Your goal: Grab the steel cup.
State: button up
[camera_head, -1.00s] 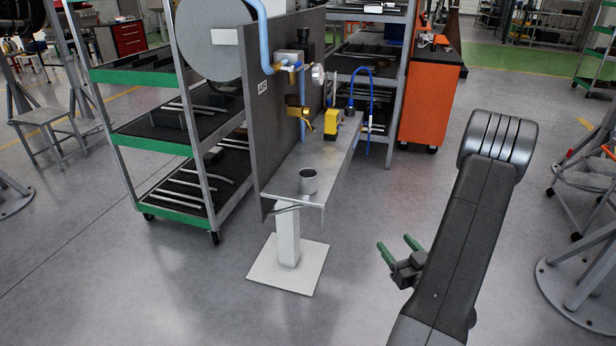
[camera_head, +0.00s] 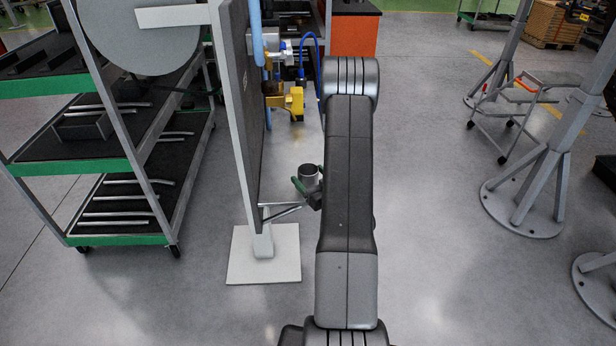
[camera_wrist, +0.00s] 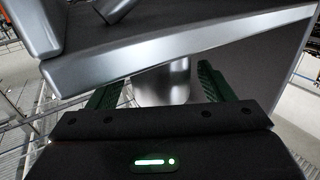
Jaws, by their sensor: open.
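The steel cup (camera_head: 309,172) is a short grey cylinder with an open top, upright near the front end of the stand's shelf in the head view. My gripper (camera_head: 307,186) is at the cup, with a green finger showing on its left side; my arm partly hides the other side. In the wrist view the cup (camera_wrist: 165,86) shows as a shiny cylinder between the two green fingers of my gripper (camera_wrist: 160,82). The fingers are open, with gaps beside the cup. A grey edge hides part of the cup.
A vertical grey panel (camera_head: 238,120) stands just left of the cup, with a yellow fitting (camera_head: 291,102) and blue hoses behind. The stand has a white floor plate (camera_head: 265,262). A shelf cart (camera_head: 110,170) is left. Floor to the right is clear up to a tripod stand (camera_head: 540,190).

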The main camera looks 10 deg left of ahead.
jog(key=shift+x, duration=1.4)
jog(key=c, duration=1.1)
jog(key=shift+o, duration=0.2)
jog(key=shift+r, duration=0.2)
